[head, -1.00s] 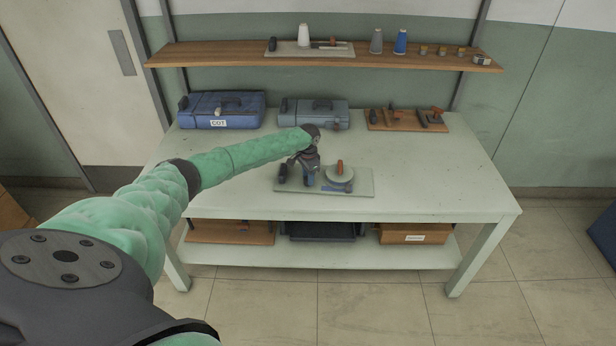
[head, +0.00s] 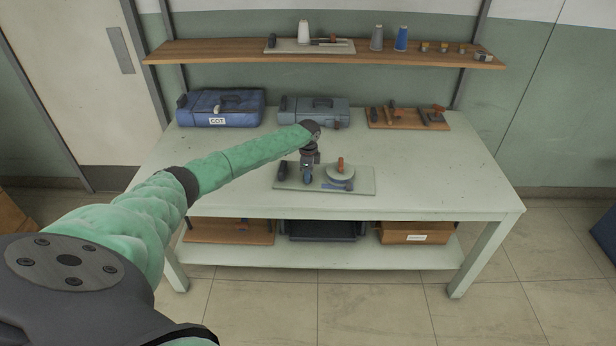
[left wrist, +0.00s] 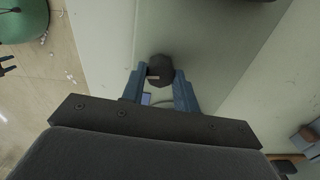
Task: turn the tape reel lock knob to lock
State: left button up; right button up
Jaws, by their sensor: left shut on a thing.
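The pale tape reel (head: 352,175) with an upright orange handle (head: 340,164) sits on a light green base board (head: 362,190) on the bench. My left gripper (head: 307,180) points down over the board, just left of the reel. In the left wrist view a dark, many-sided lock knob (left wrist: 160,69) with a small pale mark sits between the blue fingertips of my left gripper (left wrist: 160,76). They are shut on it. In the head view the knob is hidden by the gripper.
A dark upright part (head: 282,171) stands at the board's left end. A blue case (head: 222,108), a grey-blue case (head: 312,108) and a wooden tool board (head: 400,124) line the back of the bench (head: 440,170). The bench's right side is clear.

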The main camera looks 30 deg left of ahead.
pick_arm(q)
jog(key=m+b, duration=0.2)
jog(key=m, duration=0.3)
jog(key=shift+m, duration=0.3)
jog(key=m+b, duration=0.1)
jog(key=m, duration=0.2)
jog(key=shift+m, duration=1.2)
pick_arm(e)
notch_tip(320, 180, up, 8)
jog(key=w+a, duration=0.2)
jog(key=shift+w+a+r+g, duration=0.2)
jog(key=shift+w+a+g, duration=0.1)
jog(key=shift+w, duration=0.05)
pick_arm(q)
jog(key=o, duration=1)
jog(key=shift+b, duration=0.3)
jog(key=shift+r, duration=0.15)
